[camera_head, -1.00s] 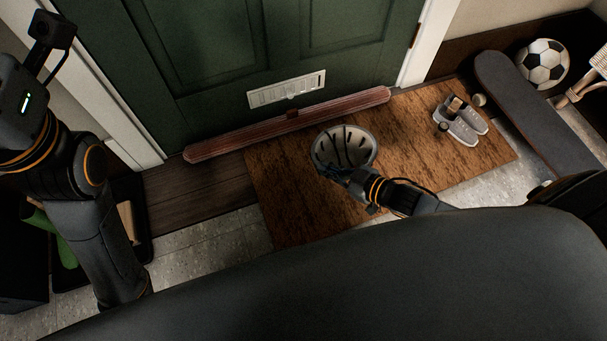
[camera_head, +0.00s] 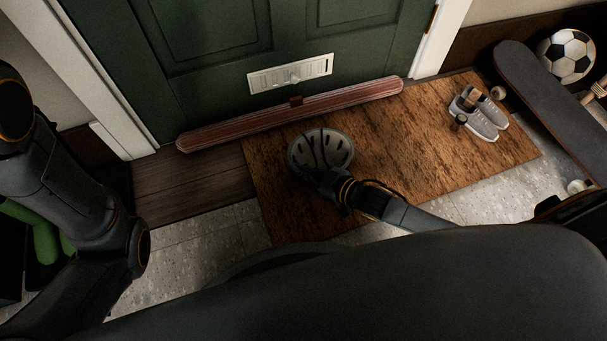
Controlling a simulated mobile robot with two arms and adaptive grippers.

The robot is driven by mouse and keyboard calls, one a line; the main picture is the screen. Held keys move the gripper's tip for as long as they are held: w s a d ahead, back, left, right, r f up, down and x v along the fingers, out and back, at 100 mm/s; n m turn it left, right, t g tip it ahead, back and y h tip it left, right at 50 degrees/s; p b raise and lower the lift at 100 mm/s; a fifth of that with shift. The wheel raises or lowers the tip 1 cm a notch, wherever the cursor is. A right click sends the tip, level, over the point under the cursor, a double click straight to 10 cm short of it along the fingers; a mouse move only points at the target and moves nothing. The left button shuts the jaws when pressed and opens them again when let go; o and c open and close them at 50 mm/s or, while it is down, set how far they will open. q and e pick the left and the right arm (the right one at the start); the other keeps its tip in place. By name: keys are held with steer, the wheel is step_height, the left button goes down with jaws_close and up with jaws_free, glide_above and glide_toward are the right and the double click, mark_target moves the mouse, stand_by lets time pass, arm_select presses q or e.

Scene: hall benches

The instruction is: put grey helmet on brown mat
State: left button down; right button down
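The grey helmet (camera_head: 320,146), with dark vent slots, is over the left-centre part of the brown mat (camera_head: 400,135) in front of the green door. I cannot tell whether it touches the mat. My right gripper (camera_head: 316,176) is at the helmet's near edge and appears shut on it. Its fingertips are mostly hidden by the dark wrist and the helmet's rim. My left arm comes in at the left edge, but its gripper is out of view.
A pair of grey shoes (camera_head: 480,114) stands on the mat's right end. A reddish draught stopper (camera_head: 290,115) lies along the door. A skateboard (camera_head: 550,100) and a football (camera_head: 567,54) are at the right. The mat between helmet and shoes is clear.

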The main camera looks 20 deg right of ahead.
steer(key=shift+r, duration=0.1)
steer(key=c, duration=1.5)
jaws_free()
steer(key=shift+f, duration=0.2)
